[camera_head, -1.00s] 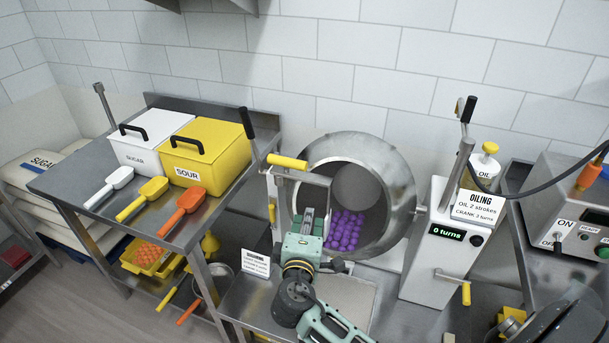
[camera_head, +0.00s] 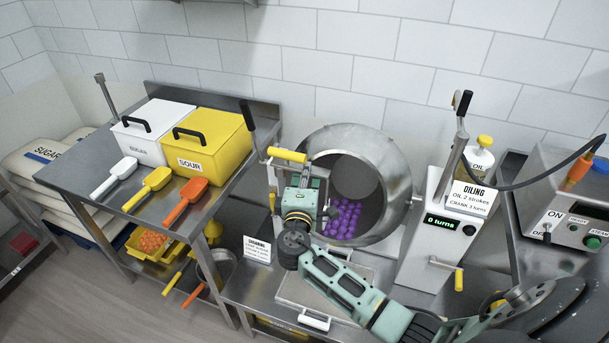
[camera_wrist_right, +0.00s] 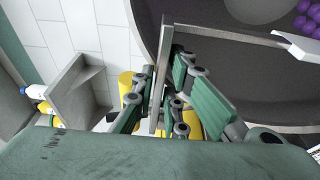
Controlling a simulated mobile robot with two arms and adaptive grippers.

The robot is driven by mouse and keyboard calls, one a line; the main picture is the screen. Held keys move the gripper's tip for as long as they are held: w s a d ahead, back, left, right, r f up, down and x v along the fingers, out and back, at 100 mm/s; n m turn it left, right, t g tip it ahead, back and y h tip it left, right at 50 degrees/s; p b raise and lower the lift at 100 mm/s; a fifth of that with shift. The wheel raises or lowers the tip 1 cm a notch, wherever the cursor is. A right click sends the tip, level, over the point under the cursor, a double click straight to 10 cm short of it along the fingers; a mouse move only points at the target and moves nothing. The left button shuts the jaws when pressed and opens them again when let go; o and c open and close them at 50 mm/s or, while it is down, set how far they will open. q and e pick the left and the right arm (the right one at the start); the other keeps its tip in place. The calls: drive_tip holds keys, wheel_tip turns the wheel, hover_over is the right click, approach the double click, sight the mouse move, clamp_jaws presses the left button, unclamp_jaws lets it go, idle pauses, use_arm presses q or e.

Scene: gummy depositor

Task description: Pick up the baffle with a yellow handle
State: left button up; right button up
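The baffle's yellow handle (camera_head: 287,155) is a short horizontal bar at the upper left of the drum mouth. A metal plate and frame (camera_head: 268,182) hang below it. My right gripper (camera_head: 303,170) is at the baffle, just below and in front of the handle; its fingers are small and partly hidden in the head view. In the right wrist view, its green fingers (camera_wrist_right: 163,75) are apart, on either side of a thin metal plate edge (camera_wrist_right: 157,100). Yellow handle parts (camera_wrist_right: 126,86) show behind the fingers. No firm grip is visible. My left gripper is out of view.
The steel drum (camera_head: 398,170) holds purple gummies (camera_head: 344,217). The oiling post (camera_head: 436,243) stands right of it. A table (camera_head: 92,206) with sugar and sour bins and scoops is at left. A flat tray (camera_head: 290,290) lies below my right arm.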

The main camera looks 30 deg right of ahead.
clamp_jaws()
idle(0.4)
wheel_tip(320, 180, up, 10)
drive_tip(key=shift+r+b, duration=0.1)
drive_tip(key=shift+b, duration=0.65)
drive_tip(key=shift+c, duration=0.9)
unclamp_jaws()
clamp_jaws()
